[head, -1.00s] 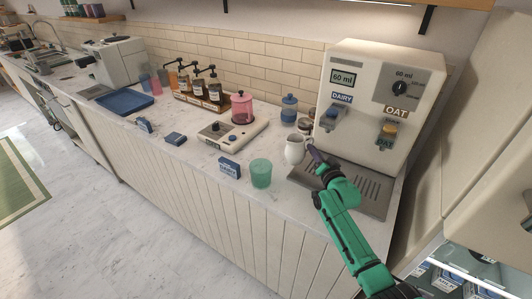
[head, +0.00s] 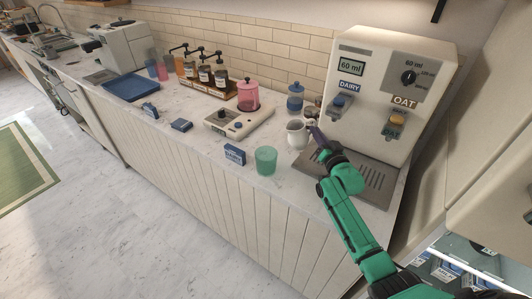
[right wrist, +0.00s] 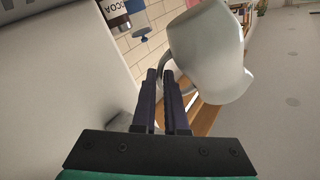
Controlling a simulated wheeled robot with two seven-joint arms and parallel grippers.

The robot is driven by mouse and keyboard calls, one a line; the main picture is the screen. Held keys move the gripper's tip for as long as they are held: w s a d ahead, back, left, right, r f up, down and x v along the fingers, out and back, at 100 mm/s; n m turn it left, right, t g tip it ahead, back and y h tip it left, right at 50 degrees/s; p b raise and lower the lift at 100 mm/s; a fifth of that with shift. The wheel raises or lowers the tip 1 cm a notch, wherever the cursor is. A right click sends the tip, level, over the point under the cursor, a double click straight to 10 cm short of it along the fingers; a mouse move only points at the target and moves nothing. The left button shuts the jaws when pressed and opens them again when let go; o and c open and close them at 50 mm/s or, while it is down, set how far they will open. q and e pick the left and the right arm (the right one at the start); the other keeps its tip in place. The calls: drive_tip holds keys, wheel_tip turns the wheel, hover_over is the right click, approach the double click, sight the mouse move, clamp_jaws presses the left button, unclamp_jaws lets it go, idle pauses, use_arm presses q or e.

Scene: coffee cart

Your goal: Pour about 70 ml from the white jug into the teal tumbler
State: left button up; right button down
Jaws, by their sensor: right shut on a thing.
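The white jug (head: 295,134) is held near the front left of the drinks machine, behind and to the right of the teal tumbler (head: 265,161). It looks about upright. My right gripper (head: 314,130) is shut on its handle from the right. In the right wrist view the gripper (right wrist: 167,77) has the handle at its fingertips, and the jug body (right wrist: 208,52) fills the upper middle. The jug's contents are hidden. The tumbler stands upright on the counter near its front edge, apart from the jug, and looks empty. My left gripper is out of view.
The drinks machine (head: 383,75) and its drip tray (head: 378,184) are at the right. A small blue box (head: 235,155) stands just left of the tumbler. A blue canister (head: 295,99) stands behind the jug.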

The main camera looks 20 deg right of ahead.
sight(305, 129)
drive_tip(key=a+n, duration=0.1)
drive_tip(key=a+n+b, duration=0.1)
drive_tip(key=n, duration=0.1)
drive_tip(key=a+r+n+b, duration=0.1)
drive_tip(key=n, duration=0.1)
drive_tip(key=shift+s+a+t+y, duration=0.2)
drive_tip(key=shift+t+y, duration=0.1)
drive_tip(key=shift+t, duration=0.1)
drive_tip(key=shift+s+a+n+y+b, duration=0.1)
drive_tip(key=shift+a+n+y+b, duration=0.3)
drive_tip(key=shift+n+b, duration=0.5)
drive_tip(key=shift+a+r+n, duration=0.2)
drive_tip(key=shift+r+n, duration=0.6)
drive_tip(key=shift+n, duration=0.1)
drive_tip(key=shift+a+r+n, duration=0.1)
drive_tip(key=shift+r+n, duration=0.15)
drive_tip(key=shift+n, duration=0.05)
drive_tip(key=shift+s+a+r+n+y, duration=0.1)
drive_tip(key=shift+a+r+n+y, duration=0.1)
drive_tip(key=shift+r+n+y, duration=0.35)
drive_tip(key=shift+a+r+n, duration=0.3)
drive_tip(key=shift+n, duration=0.45)
drive_tip(key=shift+s+a+r+n, duration=0.15)
drive_tip(key=shift+a+r+n, duration=0.25)
drive_tip(key=shift+n, duration=0.4)
